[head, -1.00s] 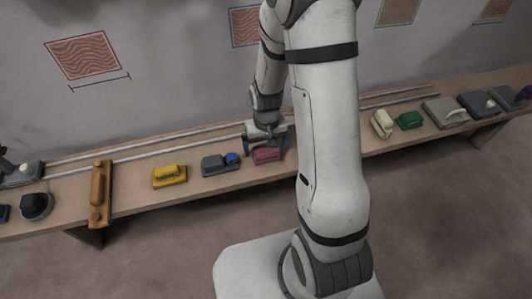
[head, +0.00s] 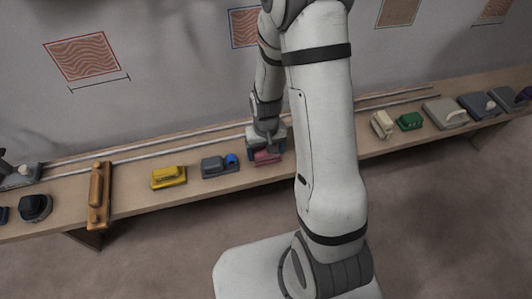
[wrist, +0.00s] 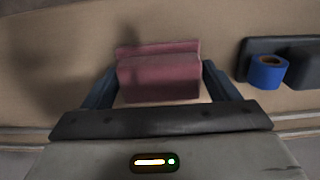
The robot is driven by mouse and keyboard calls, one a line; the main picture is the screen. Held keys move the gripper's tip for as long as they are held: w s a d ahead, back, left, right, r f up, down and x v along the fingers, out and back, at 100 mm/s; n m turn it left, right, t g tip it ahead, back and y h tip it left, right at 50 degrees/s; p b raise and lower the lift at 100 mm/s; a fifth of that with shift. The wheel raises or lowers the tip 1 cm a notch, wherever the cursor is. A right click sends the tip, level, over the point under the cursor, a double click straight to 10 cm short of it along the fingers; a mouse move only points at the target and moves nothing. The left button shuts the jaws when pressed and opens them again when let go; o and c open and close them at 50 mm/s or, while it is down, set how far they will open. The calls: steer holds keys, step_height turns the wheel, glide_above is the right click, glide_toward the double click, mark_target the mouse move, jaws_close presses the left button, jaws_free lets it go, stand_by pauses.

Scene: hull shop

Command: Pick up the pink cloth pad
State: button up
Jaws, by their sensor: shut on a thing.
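The pink cloth pad (head: 267,157) is a dusky pink block on the long wooden bench, at the middle of the head view. In the wrist view the pink cloth pad (wrist: 159,75) lies between the two dark fingers. My gripper (head: 265,150) is down at the bench, shut on the pad. In the wrist view my gripper (wrist: 160,85) has a finger at each side of the pad. The pad's back part is hidden by the gripper in the head view. I cannot tell whether the pad is clear of the bench top.
Left of the pad are a grey block with a blue roll (head: 220,165), a yellow block (head: 169,177) and a brown wooden tool (head: 99,195). To the right are a cream block (head: 382,124) and a green block (head: 410,121). Two rails (head: 150,152) run along the bench's back.

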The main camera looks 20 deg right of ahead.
step_height(320, 180, up, 10)
steer(key=shift+w+f+p, duration=0.1)
steer(key=shift+p, duration=1.1)
steer(key=w+r+p, duration=0.3)
steer(key=w+p, duration=0.4)
steer(key=p, duration=0.3)
steer(key=shift+w+d+r+p, duration=0.15)
steer(key=shift+d+r+p, duration=0.15)
steer(key=shift+r+p, duration=0.1)
